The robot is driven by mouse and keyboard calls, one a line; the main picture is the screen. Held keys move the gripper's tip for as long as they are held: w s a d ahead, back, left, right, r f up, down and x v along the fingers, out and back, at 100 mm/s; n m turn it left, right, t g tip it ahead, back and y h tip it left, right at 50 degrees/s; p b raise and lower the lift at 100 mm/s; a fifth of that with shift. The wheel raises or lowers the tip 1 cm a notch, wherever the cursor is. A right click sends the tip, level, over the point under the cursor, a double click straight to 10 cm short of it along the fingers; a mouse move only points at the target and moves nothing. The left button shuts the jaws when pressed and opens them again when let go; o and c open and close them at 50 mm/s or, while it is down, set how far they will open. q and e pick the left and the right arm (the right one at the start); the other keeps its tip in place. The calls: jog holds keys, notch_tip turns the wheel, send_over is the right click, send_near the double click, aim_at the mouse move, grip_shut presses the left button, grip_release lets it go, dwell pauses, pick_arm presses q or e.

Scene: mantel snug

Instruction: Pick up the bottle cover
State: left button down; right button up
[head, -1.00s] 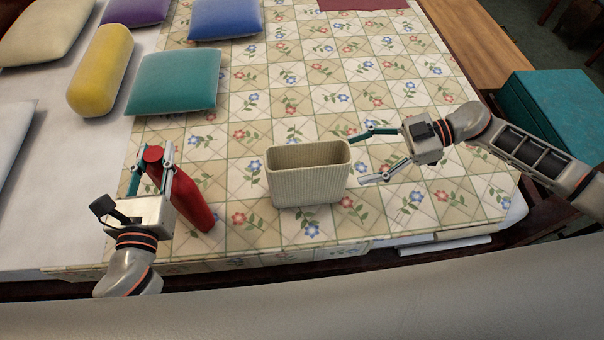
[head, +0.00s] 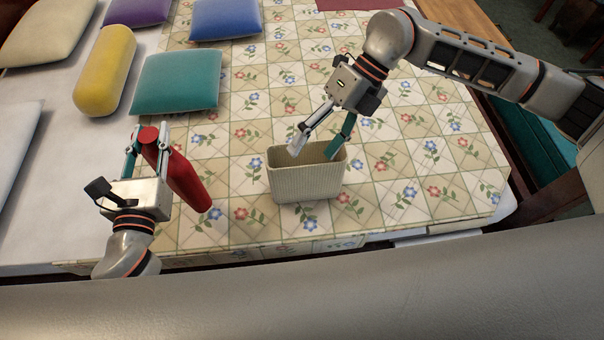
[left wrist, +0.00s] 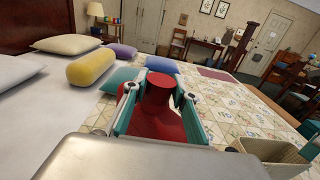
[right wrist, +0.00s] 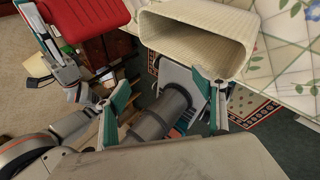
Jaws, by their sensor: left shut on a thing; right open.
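The bottle cover (head: 188,182) is a long red form with a round end, tilted beside the basket's left in the head view. My left gripper (head: 149,137) is shut on it near the round end, a finger on each side. The left wrist view shows the red round end (left wrist: 160,86) between the fingers. Part of the red cover (right wrist: 85,18) shows at the top left of the right wrist view. I cannot tell whether its lower end touches the cloth. My right gripper (head: 314,149) is open and empty, its fingertips over the basket's opening.
A beige ribbed basket (head: 306,187) stands upright and looks empty on the flowered cloth (head: 425,205). Teal (head: 175,82), yellow (head: 104,70), blue (head: 225,18) and purple (head: 138,10) cushions lie at the back left. The cloth right of the basket is clear.

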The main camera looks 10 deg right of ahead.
aim_at(309, 176)
jog(key=n+h, duration=0.1)
jog(key=n, duration=0.1)
jog(key=n+h, duration=0.1)
jog(key=n, duration=0.1)
jog(key=shift+r+t, duration=0.4)
pick_arm(q)
jog(key=shift+f, duration=0.25)
pick_arm(e)
notch_tip(309, 176, up, 2)
jog(key=w+d+r+n+t+h, duration=0.1)
jog(key=w+d+n+t+h, duration=0.3)
jog(key=n, duration=0.5)
notch_tip(309, 176, down, 12)
jog(key=a+h, duration=0.1)
jog(key=shift+s+a+f+g, duration=0.15)
jog(key=shift+s+f+g, duration=0.05)
jog(key=shift+s+g, duration=0.2)
pick_arm(q)
jog(key=shift+r, duration=0.2)
pick_arm(e)
jog(key=c, duration=1.7)
jog(key=shift+o, duration=0.2)
jog(key=shift+r, duration=0.1)
